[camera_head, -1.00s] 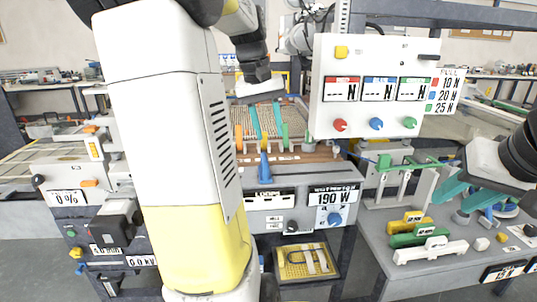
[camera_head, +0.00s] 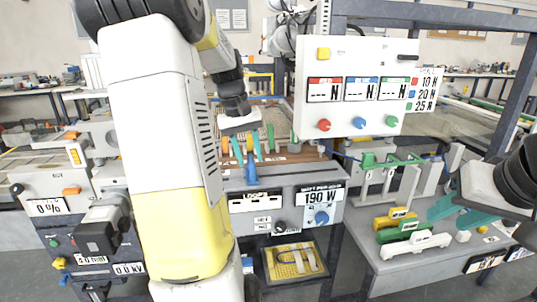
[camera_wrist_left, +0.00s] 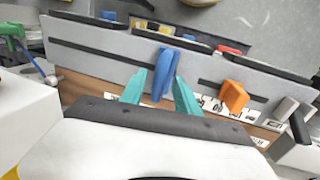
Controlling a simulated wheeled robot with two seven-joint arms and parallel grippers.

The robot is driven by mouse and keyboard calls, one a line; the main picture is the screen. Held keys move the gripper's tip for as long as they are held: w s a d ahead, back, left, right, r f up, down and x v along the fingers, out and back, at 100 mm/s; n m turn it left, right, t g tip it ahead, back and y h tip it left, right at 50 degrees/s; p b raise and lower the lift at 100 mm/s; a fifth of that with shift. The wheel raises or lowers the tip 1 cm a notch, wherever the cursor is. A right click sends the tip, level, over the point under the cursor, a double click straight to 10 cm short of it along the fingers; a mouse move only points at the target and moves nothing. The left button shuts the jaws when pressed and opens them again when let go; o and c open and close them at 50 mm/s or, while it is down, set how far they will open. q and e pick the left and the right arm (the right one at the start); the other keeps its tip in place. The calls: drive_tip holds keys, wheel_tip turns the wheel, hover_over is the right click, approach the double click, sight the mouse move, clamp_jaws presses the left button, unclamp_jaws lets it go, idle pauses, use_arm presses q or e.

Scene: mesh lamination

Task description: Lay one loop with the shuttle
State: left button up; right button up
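A blue upright piece (camera_head: 251,173) stands at the front edge of the loom-like bench; I cannot tell whether it is the shuttle. An orange piece (camera_head: 225,145) is left of it and a green one (camera_head: 270,137) right of it. My left gripper (camera_head: 248,152) is just above and behind the blue piece in the head view. In the left wrist view its teal fingers (camera_wrist_left: 160,90) are apart, one on each side of the blue piece (camera_wrist_left: 164,72), the right one very close or touching. My right gripper (camera_head: 462,212) has its teal fingers apart over the right table.
A panel (camera_head: 365,85) with three N displays and coloured knobs stands behind the bench. Yellow, green and white blocks (camera_head: 415,245) lie on the right table. A yellow tray (camera_head: 295,262) is below the bench. My left arm hides part of the bench.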

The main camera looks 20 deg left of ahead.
use_arm(q)
clamp_jaws()
idle(1.4)
